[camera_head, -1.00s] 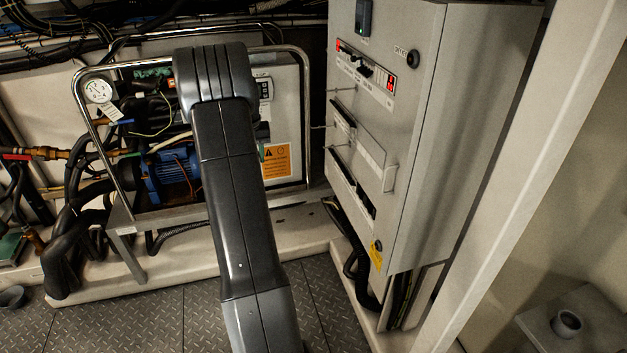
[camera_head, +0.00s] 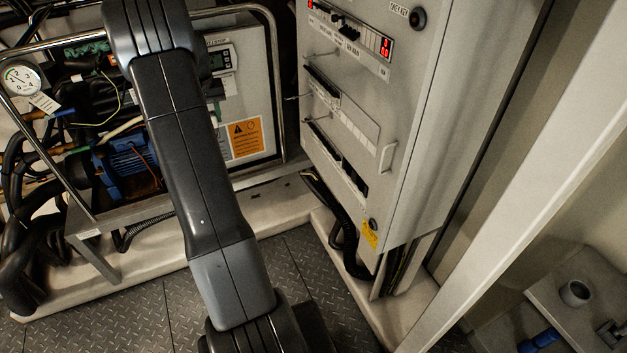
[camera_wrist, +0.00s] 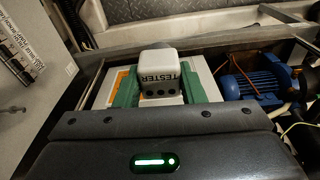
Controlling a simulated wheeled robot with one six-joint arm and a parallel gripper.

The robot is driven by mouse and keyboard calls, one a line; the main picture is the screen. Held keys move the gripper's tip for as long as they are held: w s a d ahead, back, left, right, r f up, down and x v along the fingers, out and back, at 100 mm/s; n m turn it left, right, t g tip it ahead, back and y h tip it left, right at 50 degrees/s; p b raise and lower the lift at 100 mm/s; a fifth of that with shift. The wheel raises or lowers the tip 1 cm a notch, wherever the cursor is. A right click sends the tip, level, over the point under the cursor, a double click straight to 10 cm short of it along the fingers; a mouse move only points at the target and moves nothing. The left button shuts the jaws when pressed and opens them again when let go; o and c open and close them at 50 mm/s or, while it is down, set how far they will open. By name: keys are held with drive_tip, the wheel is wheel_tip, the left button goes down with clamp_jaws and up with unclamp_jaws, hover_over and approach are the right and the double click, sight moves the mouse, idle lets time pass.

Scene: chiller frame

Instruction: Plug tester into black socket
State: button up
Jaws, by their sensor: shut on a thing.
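My gripper (camera_wrist: 160,78) shows in the wrist view with its two green fingers shut on the white tester (camera_wrist: 161,62). The tester is a rounded white block with black "TESTER" lettering and dark holes in its near face. It is held clear of the equipment behind it. In the head view my arm hides the gripper and the tester. A grey cabinet (camera_head: 415,130) stands right of my arm, with a round black fitting (camera_head: 418,18) beside a "GREY KEY" label. I cannot make out which fitting is the black socket.
A metal-framed unit with a blue motor (camera_head: 125,168) and a gauge (camera_head: 22,77) stands at left. A pale pillar (camera_head: 520,160) rises right of the cabinet. A grey cup (camera_head: 575,293) and a blue object (camera_head: 540,340) are at lower right. Patterned floor plates (camera_head: 295,270) are bare.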

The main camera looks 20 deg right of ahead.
drive_tip(key=s+d+f+n+h+b, duration=0.8)
drive_tip(key=s+d+n+b, duration=0.1)
drive_tip(key=d+b, duration=0.2)
drive_tip(key=s+d+f+n+h+b, duration=0.8)
drive_tip(key=s+d+n+b, duration=0.1)
drive_tip(key=d+b, duration=0.3)
drive_tip(key=shift+s+d+f+n+h, duration=0.3)
drive_tip(key=shift+s+d+f+n, duration=0.1)
drive_tip(key=shift+s+d, duration=0.45)
drive_tip(key=shift+w+d, duration=0.15)
drive_tip(key=shift+w+d, duration=0.2)
drive_tip(key=shift+d, duration=2.65)
drive_tip(key=shift+d+b, duration=0.35)
drive_tip(key=shift+d, duration=0.15)
drive_tip(key=o, duration=1)
